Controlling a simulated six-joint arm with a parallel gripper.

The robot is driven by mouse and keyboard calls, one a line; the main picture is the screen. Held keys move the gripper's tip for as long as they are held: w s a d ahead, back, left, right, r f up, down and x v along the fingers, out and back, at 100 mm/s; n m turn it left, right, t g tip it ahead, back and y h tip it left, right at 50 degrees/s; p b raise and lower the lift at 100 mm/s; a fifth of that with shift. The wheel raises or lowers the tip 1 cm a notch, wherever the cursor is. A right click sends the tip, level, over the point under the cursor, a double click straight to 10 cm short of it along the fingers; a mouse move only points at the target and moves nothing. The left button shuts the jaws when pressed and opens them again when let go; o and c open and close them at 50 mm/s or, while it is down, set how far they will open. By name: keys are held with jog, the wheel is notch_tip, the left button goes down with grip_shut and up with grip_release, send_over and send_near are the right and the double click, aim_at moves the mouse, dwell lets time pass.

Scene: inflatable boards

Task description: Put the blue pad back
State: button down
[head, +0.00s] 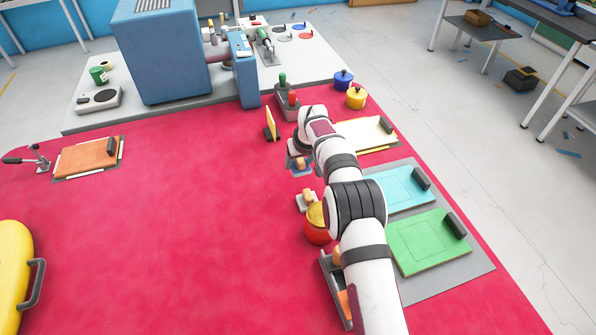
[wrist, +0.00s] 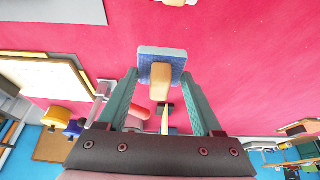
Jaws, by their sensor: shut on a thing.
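The blue pad (wrist: 148,54) has a pale edge and a wooden handle (wrist: 161,78). It sits between the fingertips of my gripper (wrist: 160,76) in the wrist view. My gripper is shut on it; the exact contact is hard to make out. In the head view the blue pad (head: 297,170) shows small under my gripper (head: 299,155), over the red mat. I cannot tell its height above the mat. Another small pad with a wooden knob (head: 306,200) lies nearer, beside my arm. Its underside colour is hidden.
Right of my arm are a cream board (head: 369,133), a blue board (head: 402,189) and a green board (head: 428,241). A yellow upright piece (head: 270,124) stands beyond.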

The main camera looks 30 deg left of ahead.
aim_at(298, 171)
jog(key=shift+a+f, duration=0.3)
jog(key=shift+f, duration=1.9)
jog(key=shift+f, duration=0.1)
jog(key=shift+c, duration=0.2)
grip_release()
